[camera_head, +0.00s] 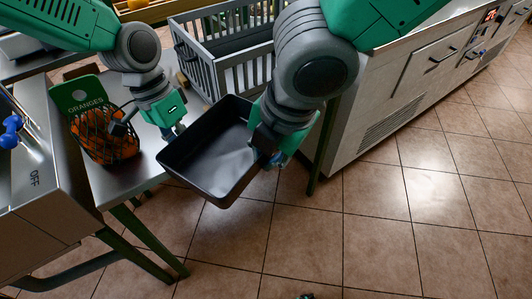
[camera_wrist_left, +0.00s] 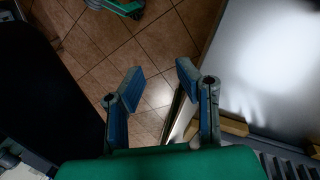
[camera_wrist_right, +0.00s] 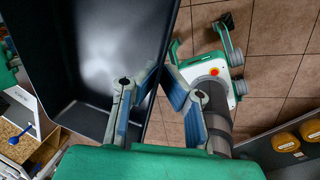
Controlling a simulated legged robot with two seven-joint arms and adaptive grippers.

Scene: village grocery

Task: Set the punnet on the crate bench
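The punnet, a black open tray (camera_head: 212,150), is empty and tilted in the air beside the steel bench (camera_head: 128,184). My right gripper (camera_head: 268,156) is at its right wall. In the right wrist view, the fingertips (camera_wrist_right: 161,82) close on either side of the rim of the punnet (camera_wrist_right: 90,60). My left gripper (camera_head: 177,130) is near the punnet's upper left corner, over the bench's edge. In the left wrist view, its fingers (camera_wrist_left: 158,78) are apart with nothing between them. The dark shape at left there seems to be the punnet.
A grey slatted crate (camera_head: 222,71) stands behind the punnet. A net of oranges (camera_head: 103,140) with a green sign (camera_head: 80,97) is on the bench at left. A steel counter (camera_head: 400,85) stands at right. The tiled floor (camera_head: 390,215) in front is mostly clear.

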